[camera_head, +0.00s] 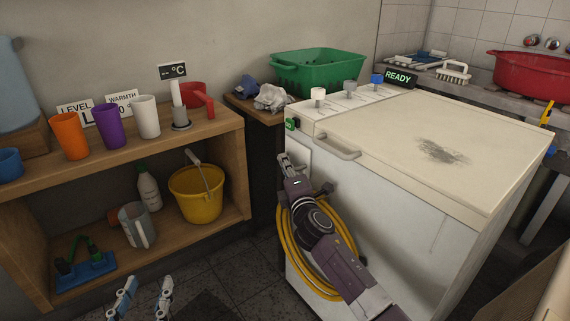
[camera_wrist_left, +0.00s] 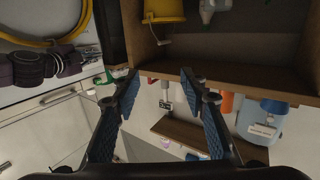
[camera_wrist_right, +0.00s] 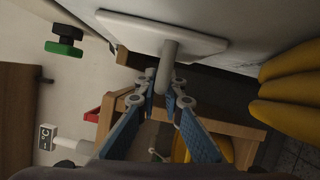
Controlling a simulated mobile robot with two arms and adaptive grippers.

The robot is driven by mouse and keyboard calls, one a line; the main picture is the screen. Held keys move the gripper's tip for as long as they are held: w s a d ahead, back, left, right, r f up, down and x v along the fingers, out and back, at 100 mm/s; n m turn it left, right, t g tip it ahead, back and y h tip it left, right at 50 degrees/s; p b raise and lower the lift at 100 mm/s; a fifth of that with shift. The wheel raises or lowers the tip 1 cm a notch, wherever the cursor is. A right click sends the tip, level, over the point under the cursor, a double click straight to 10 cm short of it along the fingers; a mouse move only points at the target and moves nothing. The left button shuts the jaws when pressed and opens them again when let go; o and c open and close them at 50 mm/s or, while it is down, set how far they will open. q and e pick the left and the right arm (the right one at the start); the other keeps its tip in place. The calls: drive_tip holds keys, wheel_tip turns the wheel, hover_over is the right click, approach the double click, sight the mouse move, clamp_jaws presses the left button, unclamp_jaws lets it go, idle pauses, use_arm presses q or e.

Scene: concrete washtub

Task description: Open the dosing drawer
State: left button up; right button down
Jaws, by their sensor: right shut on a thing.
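The dosing drawer is a small white panel (camera_head: 301,155) on the upper left of the white washing machine's front. In the right wrist view its front (camera_wrist_right: 150,32) shows with a grey stub handle (camera_wrist_right: 168,62). My right gripper (camera_head: 285,160) reaches that panel in the head view. Its fingers (camera_wrist_right: 164,84) are shut on the handle. The drawer looks flush or nearly so; any small gap is hard to tell. My left gripper (camera_head: 143,290) is open and empty, low at the bottom of the head view, with its fingers (camera_wrist_left: 163,78) wide apart in its wrist view.
A lid handle (camera_head: 338,147) sits right of the drawer, and a green-marked knob (camera_head: 291,124) above it. A yellow hose (camera_head: 290,245) hangs below on the machine's front. The wooden shelf (camera_head: 215,130) with cups and a yellow bucket (camera_head: 196,195) stands left. Floor lies between.

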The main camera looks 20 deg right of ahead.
drive_tip(key=s+a, duration=0.3)
drive_tip(key=a, duration=0.7)
drive_tip(key=shift+s+a, duration=0.15)
drive_tip(key=shift+s, duration=0.2)
drive_tip(key=shift+f, duration=0.1)
use_arm(q)
drive_tip(key=shift+r, duration=0.1)
use_arm(e)
drive_tip(key=c, duration=2)
unclamp_jaws()
drive_tip(key=shift+c, duration=0.2)
drive_tip(key=shift+s, duration=0.15)
drive_tip(key=s, duration=1.1)
drive_tip(key=shift+s+a+f, duration=0.2)
drive_tip(key=shift+s+f, duration=0.15)
